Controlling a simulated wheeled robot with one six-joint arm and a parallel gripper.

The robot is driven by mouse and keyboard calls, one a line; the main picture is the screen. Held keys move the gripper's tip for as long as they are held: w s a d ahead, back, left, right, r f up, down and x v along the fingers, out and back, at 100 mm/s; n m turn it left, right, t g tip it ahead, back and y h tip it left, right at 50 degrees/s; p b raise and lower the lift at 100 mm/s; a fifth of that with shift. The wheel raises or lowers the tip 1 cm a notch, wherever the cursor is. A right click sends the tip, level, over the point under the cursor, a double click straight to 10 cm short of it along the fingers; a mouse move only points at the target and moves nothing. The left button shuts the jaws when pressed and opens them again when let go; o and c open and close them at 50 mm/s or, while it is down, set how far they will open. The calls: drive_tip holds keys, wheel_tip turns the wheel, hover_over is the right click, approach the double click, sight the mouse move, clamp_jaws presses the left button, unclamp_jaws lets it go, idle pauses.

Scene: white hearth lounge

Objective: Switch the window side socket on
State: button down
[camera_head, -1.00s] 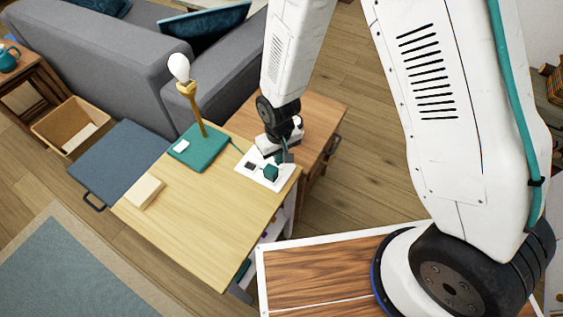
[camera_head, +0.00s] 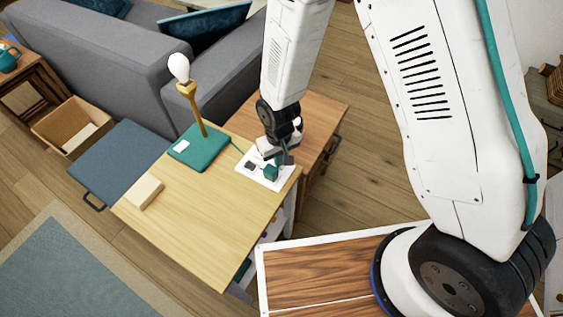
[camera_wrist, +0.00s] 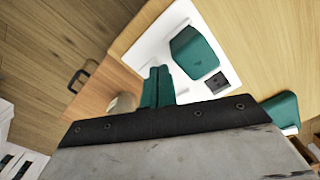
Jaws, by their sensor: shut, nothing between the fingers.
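A white socket plate (camera_head: 256,177) lies on the light wooden table, near its back right corner. It also shows in the wrist view (camera_wrist: 178,22). A green block like a plug (camera_head: 271,173) stands on it; in the wrist view the block (camera_wrist: 194,53) is right of my fingers. My gripper (camera_head: 286,158) is shut and empty over the plate's right part. Its green fingertips (camera_wrist: 157,86) cover part of the plate. I cannot tell whether they touch it, nor what is under them.
A lamp with a bare bulb (camera_head: 179,68) stands on a green base (camera_head: 198,151), left of the plate. A pale block (camera_head: 145,191) lies at the table's left. A darker wooden cabinet (camera_head: 318,115) stands behind. A grey sofa (camera_head: 110,60) is further back.

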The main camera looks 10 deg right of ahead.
drive_tip(key=shift+f, duration=0.35)
drive_tip(key=shift+r, duration=3.5)
drive_tip(key=s+d+r+m, duration=0.1)
drive_tip(key=s+d+r, duration=0.5)
drive_tip(key=r, duration=0.4)
drive_tip(key=s+d+r+m+t, duration=0.1)
drive_tip(key=s+d+r+m, duration=0.1)
drive_tip(key=s+d+r, duration=0.5)
drive_tip(key=s+d+r+m, duration=0.1)
drive_tip(key=s+d+r, duration=0.5)
drive_tip(key=r, duration=0.9)
drive_tip(key=shift+s+d, duration=0.25)
drive_tip(key=shift+d, duration=0.75)
